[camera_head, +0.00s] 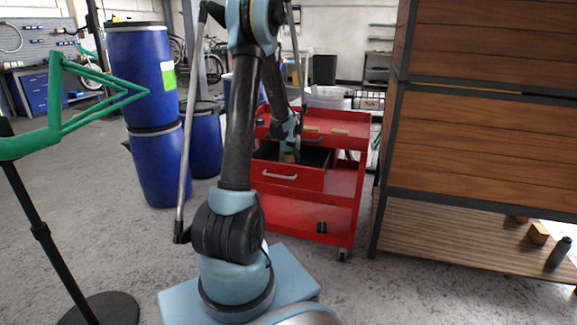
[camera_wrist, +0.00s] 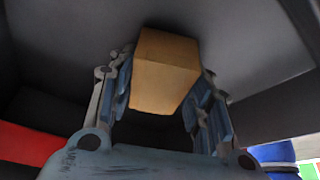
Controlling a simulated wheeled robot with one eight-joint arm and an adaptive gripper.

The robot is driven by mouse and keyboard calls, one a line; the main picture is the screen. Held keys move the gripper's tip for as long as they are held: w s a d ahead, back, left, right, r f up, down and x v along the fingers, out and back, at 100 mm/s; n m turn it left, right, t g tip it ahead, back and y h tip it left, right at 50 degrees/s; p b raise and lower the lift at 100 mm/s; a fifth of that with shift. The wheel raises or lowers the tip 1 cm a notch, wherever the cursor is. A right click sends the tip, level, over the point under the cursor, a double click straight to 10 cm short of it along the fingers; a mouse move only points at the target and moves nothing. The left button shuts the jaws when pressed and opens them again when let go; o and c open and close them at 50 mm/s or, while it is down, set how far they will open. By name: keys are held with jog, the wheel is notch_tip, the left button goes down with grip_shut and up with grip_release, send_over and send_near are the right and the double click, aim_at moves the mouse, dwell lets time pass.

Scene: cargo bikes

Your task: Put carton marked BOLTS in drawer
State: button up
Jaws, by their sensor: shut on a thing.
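In the wrist view a tan carton (camera_wrist: 163,82) sits between the fingers of my gripper (camera_wrist: 165,95), which is shut on it. No marking is readable on the carton's visible faces. Grey drawer surfaces surround it; I cannot tell whether the carton touches the drawer floor. In the head view the red drawer (camera_head: 287,175) of the trolley is pulled open, and my gripper (camera_head: 290,152) points down into it. The carton shows there as a small tan patch (camera_head: 289,158), partly hidden by my gripper and the drawer front.
The red trolley (camera_head: 318,223) carries small tan items (camera_head: 340,132) on its top and a dark item (camera_head: 322,227) on its lowest shelf. Blue barrels (camera_head: 157,160) stand left. A wooden-slatted unit (camera_head: 490,140) stands close on the right. A green frame (camera_head: 75,105) on a stand is front left.

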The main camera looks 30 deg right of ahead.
jog(key=shift+s+d+f, duration=0.15)
jog(key=shift+d+f, duration=0.1)
jog(key=shift+f, duration=0.3)
jog(key=shift+f, duration=0.15)
jog(key=o, duration=1.2)
jog(key=shift+c, duration=0.2)
